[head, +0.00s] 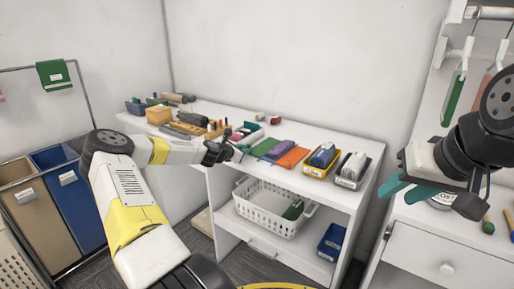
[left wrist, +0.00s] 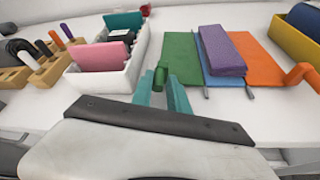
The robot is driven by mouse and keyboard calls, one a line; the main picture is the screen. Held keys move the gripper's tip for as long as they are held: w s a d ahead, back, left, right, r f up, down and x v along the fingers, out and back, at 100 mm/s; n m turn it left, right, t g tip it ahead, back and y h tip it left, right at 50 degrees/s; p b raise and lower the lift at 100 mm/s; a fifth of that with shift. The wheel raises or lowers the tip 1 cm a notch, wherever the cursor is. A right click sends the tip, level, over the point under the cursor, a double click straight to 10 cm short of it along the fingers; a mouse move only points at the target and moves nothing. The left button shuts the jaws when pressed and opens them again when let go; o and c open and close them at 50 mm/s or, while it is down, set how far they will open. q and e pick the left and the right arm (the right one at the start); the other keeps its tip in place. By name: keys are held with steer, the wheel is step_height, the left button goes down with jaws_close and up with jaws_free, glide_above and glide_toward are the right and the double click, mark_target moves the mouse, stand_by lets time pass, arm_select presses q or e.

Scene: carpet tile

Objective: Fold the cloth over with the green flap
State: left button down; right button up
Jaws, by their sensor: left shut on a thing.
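The cloth lies flat on the white table, with a green flap (left wrist: 184,60) on its left, a blue middle part (left wrist: 215,80) and an orange flap (left wrist: 255,60) on its right. In the head view the green flap (head: 264,147) and orange flap (head: 293,157) show small. A purple slab (left wrist: 221,50) lies over the middle. My left gripper (left wrist: 161,88) is shut on a small green tab (left wrist: 160,77) at the green flap's near left corner; it also shows in the head view (head: 236,154). My right gripper (head: 405,190) looks open and empty, away from the cloth.
A white bin (left wrist: 115,70) with a pink item stands left of the cloth. A yellow bin (head: 322,160) and a dark bin (head: 352,170) stand to its right. An orange tab (left wrist: 301,74) sticks up at the orange flap's near corner. A white basket (head: 268,210) sits on the shelf below.

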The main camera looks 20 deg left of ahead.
arm_select(q)
steer(key=shift+w+a+f, duration=0.15)
steer(key=shift+w+a, duration=0.05)
steer(key=shift+a, duration=0.3)
steer(key=shift+f, duration=0.1)
steer(key=c, duration=1.4)
jaws_free()
steer(key=shift+f, duration=0.1)
steer(key=shift+d+f, duration=0.1)
steer(key=shift+d, duration=0.05)
steer(key=v, duration=0.7)
steer(key=shift+s, duration=0.35)
